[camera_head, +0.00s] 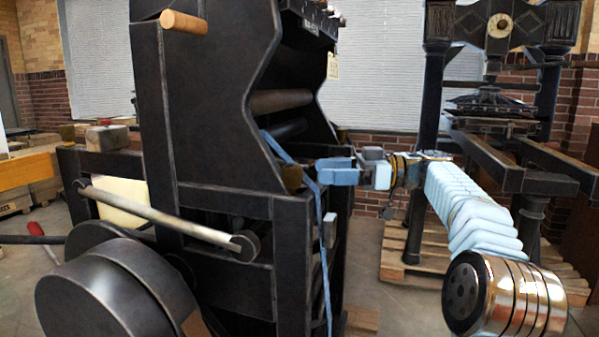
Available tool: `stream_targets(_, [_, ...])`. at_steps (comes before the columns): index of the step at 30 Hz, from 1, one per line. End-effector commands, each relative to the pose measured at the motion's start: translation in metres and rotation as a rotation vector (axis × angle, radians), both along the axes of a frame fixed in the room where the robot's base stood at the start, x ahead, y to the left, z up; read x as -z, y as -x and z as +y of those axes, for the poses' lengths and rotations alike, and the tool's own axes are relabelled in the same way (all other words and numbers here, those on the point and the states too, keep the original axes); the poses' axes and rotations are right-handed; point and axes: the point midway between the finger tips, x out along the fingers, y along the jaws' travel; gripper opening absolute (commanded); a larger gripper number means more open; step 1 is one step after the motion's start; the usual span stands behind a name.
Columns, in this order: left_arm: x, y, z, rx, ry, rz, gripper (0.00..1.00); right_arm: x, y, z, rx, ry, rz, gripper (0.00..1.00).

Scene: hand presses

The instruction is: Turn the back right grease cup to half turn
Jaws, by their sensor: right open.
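The large black press (222,95) fills the left and middle of the head view. A small brass-coloured piece (292,179) sits at its right side, partly hidden by the frame; it may be the back right grease cup, but I cannot make out its turn position. My right gripper (325,171) reaches in from the right with its light blue fingers pointing left. It is open, with its fingertips just right of the brass piece. I cannot tell whether they touch it. My left gripper is not in view.
A blue strap (322,235) hangs down the press's right side, close to my right fingers. A second black press (500,105) stands on a wooden pallet (400,262) behind my right arm. A roller bar (160,215) and large black wheel (105,290) are at lower left.

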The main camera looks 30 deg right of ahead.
Motion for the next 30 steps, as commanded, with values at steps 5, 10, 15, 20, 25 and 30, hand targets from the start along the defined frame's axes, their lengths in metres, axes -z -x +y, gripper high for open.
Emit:
stream_targets(5, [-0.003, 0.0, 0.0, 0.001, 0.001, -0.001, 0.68, -0.001, -0.018, 0.032, -0.004, 0.0, -0.001, 0.69])
stream_targets(10, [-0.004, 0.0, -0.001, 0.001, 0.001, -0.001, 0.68, -0.001, -0.028, 0.048, -0.001, 0.0, 0.0, 0.69])
stream_targets(15, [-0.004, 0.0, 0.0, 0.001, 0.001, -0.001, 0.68, 0.0, -0.031, 0.053, 0.0, 0.001, 0.001, 0.69])
stream_targets(20, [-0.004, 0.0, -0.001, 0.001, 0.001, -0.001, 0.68, 0.0, -0.031, 0.053, 0.0, 0.001, 0.001, 0.69])
stream_targets(25, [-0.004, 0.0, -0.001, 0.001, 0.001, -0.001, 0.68, 0.0, -0.031, 0.052, 0.0, 0.0, 0.0, 0.47])
stream_targets(30, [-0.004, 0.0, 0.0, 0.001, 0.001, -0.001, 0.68, 0.0, -0.031, 0.052, 0.0, 0.0, 0.0, 0.21])
